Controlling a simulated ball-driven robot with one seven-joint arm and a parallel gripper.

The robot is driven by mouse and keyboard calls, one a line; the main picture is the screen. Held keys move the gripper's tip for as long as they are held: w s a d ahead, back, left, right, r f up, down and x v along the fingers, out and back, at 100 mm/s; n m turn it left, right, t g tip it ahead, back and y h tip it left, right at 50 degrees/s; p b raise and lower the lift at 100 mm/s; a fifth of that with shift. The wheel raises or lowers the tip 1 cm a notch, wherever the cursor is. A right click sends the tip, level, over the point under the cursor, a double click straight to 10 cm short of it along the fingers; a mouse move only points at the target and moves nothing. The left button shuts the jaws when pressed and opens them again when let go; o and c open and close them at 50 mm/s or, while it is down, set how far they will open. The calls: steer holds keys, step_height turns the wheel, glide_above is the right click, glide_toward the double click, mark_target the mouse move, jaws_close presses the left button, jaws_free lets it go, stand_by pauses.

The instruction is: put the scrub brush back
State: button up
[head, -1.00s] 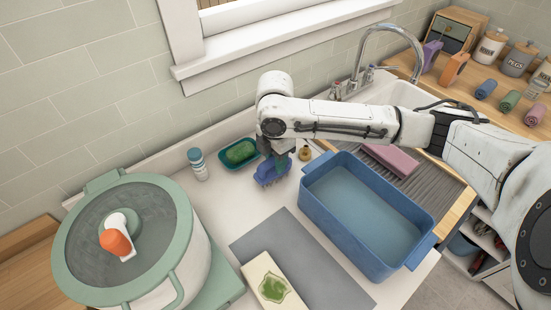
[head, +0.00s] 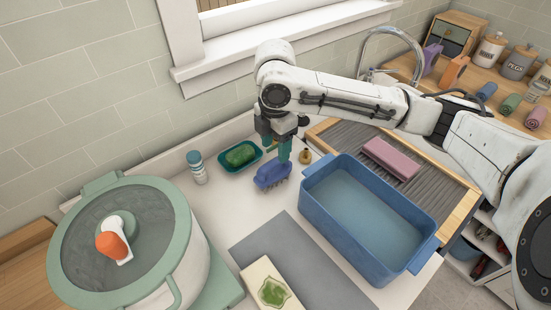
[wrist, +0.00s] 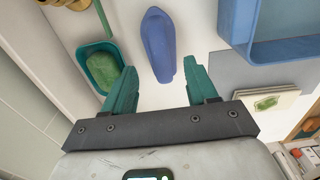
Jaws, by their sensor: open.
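The scrub brush (head: 272,175) has a blue-purple body with bristles underneath. It rests on the white counter between the green soap dish and the blue basin. In the wrist view the brush (wrist: 158,42) lies lengthwise ahead of the gap between my fingers. My gripper (head: 278,152) points down just above and behind the brush. Its teal fingers (wrist: 163,84) are apart with nothing between them.
A teal dish (head: 224,165) with a green sponge (head: 240,154) sits left of the brush. A small bottle (head: 198,168) stands farther left. The blue basin (head: 312,205) is close on the right. A grey mat (head: 290,262) lies in front, and a large pot (head: 190,262) stands at left.

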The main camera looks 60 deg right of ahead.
steer(key=shift+r, duration=2.75)
steer(key=shift+s+f, duration=0.1)
